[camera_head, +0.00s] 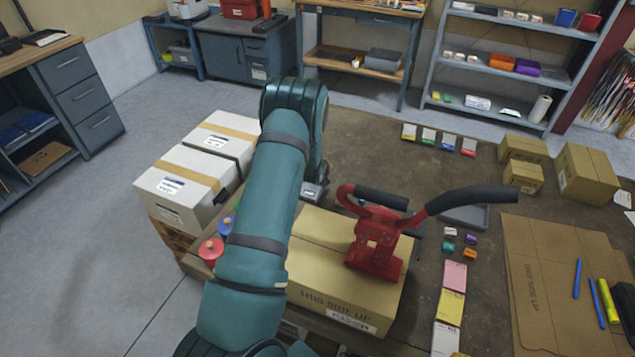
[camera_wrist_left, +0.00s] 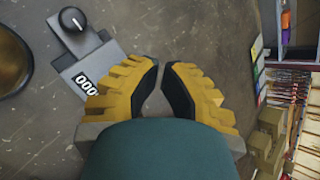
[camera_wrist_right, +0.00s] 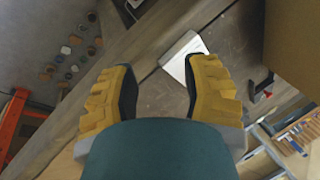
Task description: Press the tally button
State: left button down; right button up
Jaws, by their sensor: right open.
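The tally counter (camera_wrist_left: 92,72) is a grey device with a round black button (camera_wrist_left: 72,18) at one end and a label reading zeros at the other. It lies on the dark tabletop at upper left in the left wrist view. My left gripper (camera_wrist_left: 160,70) is beside it, to the right in that view, with the fingertips close together and a narrow gap between them. Nothing shows between its fingers. The button is clear of the fingers. In the head view my left arm hides the left gripper. My right gripper (camera_wrist_right: 158,72) is open and empty.
A closed carton (camera_head: 330,272) bearing a red tape dispenser (camera_head: 375,245) stands right of my arm. White boxes (camera_head: 185,185) stand to its left. Small cartons (camera_head: 587,172) and flat cardboard (camera_head: 545,290) lie at right. A dark round object (camera_wrist_left: 12,62) lies near the counter.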

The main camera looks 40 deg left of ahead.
pick_arm(q)
jog(key=shift+f+b, duration=0.45)
jog(key=shift+b, duration=0.1)
jog(key=shift+f+b, duration=0.5)
jog(key=shift+b, duration=0.05)
dwell(0.7)
jog(key=shift+r, duration=0.1)
dwell(0.3)
jog(key=shift+r+p, duration=0.45)
jog(key=shift+r, duration=0.4)
jog(key=shift+r+p, duration=1.25)
jog(key=shift+r, duration=1.3)
jog(key=shift+s+f, duration=0.1)
jog(key=shift+f, duration=0.05)
